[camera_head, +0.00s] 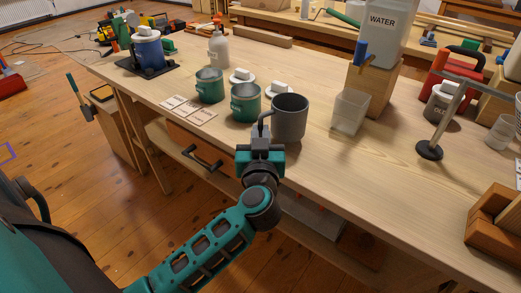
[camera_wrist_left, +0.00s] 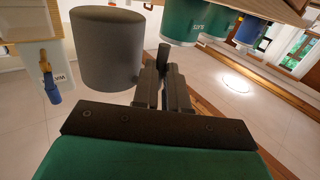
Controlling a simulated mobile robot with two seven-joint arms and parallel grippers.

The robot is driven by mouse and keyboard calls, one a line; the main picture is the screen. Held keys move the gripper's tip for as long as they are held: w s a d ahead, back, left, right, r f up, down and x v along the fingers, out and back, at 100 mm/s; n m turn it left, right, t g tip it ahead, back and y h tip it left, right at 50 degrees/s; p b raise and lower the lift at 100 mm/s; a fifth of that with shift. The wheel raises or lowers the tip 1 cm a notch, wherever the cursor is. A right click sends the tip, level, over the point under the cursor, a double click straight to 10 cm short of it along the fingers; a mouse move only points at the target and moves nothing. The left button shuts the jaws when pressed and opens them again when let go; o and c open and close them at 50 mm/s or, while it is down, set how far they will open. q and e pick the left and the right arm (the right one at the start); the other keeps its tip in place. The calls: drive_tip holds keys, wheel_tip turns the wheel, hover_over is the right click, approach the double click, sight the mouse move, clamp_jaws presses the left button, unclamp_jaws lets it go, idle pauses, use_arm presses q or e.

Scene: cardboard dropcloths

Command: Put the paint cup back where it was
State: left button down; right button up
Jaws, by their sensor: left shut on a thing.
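A grey cup (camera_head: 290,118) with a side handle is at the front of the workbench, upright, right of two green cups. My left gripper (camera_head: 262,143) is shut on its handle, on the cup's left side. In the left wrist view the grey cup (camera_wrist_left: 108,50) is left of my left gripper (camera_wrist_left: 163,85), whose fingers close around the dark handle end. I cannot tell whether the cup touches the bench. The green cups (camera_head: 209,86) and (camera_head: 245,102) stand beside it on the bench. My right gripper is out of view.
Small cards (camera_head: 189,109) lie left of the green cups, and white-topped lids (camera_head: 279,88) lie behind. A clear container (camera_head: 350,111) stands below the water tank (camera_head: 383,30) on its wooden block. Bare benchtop (camera_head: 360,170) lies right of the grey cup.

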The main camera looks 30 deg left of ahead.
use_arm(q)
wheel_tip(320, 180, down, 3)
drive_tip(key=shift+f+b, duration=0.1)
drive_tip(key=shift+b, duration=0.55)
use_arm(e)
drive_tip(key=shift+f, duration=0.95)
use_arm(q)
drive_tip(key=shift+r, duration=0.2)
drive_tip(key=shift+f, duration=0.1)
drive_tip(key=c, duration=1.2)
unclamp_jaws()
drive_tip(key=shift+f, duration=0.1)
drive_tip(key=shift+o, duration=0.2)
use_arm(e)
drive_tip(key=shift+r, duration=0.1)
